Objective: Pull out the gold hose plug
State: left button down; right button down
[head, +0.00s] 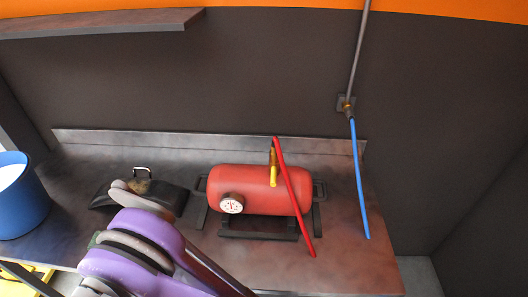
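A red air tank (255,190) with a white round gauge (232,203) lies on its side on the metal bench. A small gold fitting (272,156) stands at the top of the tank, with a yellow piece (273,177) just below it. A red hose (293,195) runs from beside this fitting down across the tank's front. Another gold fitting (347,104) is on the wall outlet, with a blue hose (360,180) hanging from it. I cannot tell which fitting is the hose plug. My purple arm is at the lower left; neither gripper can be made out.
A black object with a metal loop handle (142,171) lies left of the tank, partly behind my arm. A blue bucket (22,205) stands at the far left. A shelf (100,22) hangs above. The bench (350,265) is clear right of the tank.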

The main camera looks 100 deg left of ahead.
aim_at(273, 157)
jog(key=u, duration=3.5)
